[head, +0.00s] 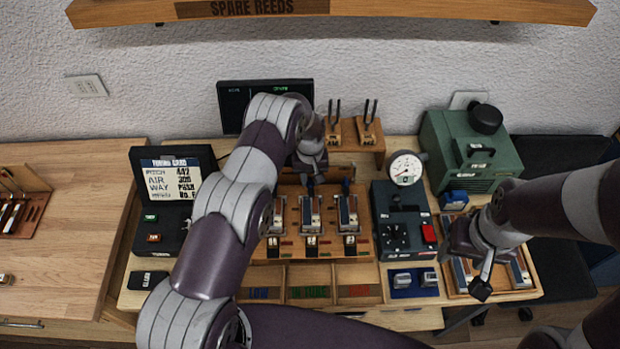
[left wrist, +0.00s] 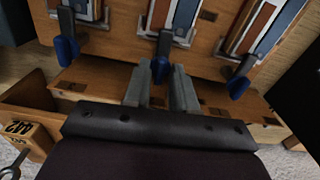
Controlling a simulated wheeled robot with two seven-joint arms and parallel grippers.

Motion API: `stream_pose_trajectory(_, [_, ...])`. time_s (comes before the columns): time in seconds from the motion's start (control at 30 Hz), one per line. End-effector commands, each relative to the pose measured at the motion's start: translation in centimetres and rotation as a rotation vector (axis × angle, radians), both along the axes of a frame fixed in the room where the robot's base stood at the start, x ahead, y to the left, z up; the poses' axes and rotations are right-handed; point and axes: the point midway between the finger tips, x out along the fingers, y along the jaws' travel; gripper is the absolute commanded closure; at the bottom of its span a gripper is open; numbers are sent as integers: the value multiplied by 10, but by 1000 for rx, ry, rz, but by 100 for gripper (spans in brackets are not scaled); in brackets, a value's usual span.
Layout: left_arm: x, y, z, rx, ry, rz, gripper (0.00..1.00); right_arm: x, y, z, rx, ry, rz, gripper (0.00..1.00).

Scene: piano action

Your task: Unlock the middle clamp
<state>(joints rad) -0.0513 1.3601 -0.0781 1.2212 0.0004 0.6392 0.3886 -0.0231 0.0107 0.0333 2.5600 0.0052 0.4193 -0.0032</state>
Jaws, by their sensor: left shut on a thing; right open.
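Three metal clamps stand side by side on a wooden board (head: 268,248) in the head view. The middle clamp (head: 311,212) also shows in the left wrist view (left wrist: 184,18), with its blue-tipped lever (left wrist: 160,70) toward the gripper. My left gripper (head: 314,180) reaches down at the back of the middle clamp. In the left wrist view its two grey fingers (left wrist: 160,82) are around the blue lever tip, shut on it. My right gripper (head: 478,272) is open above the wooden tray at the right; its fingers are partly hidden.
The neighbouring clamps have blue lever tips (left wrist: 67,50) (left wrist: 238,87) close on both sides. A dark control box (head: 395,235) and a dial gauge (head: 405,169) stand right of the board. Tuning forks (head: 368,125) stand behind. A tuning card screen (head: 172,182) is at left.

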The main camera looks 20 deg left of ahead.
Motion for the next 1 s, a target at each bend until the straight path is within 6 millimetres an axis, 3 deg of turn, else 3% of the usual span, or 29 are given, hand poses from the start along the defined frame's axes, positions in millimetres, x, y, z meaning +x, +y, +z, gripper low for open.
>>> stream_pose_trajectory(0.5, [1, 0, -5, 0, -3, 423, 100, 0, 0, -60, 0, 0, 0, 43])
stream_pose_trajectory(1.0, [1, 0, -3, 0, -2, 898, 100, 0, 0, -98, 0, 0, 0, 43])
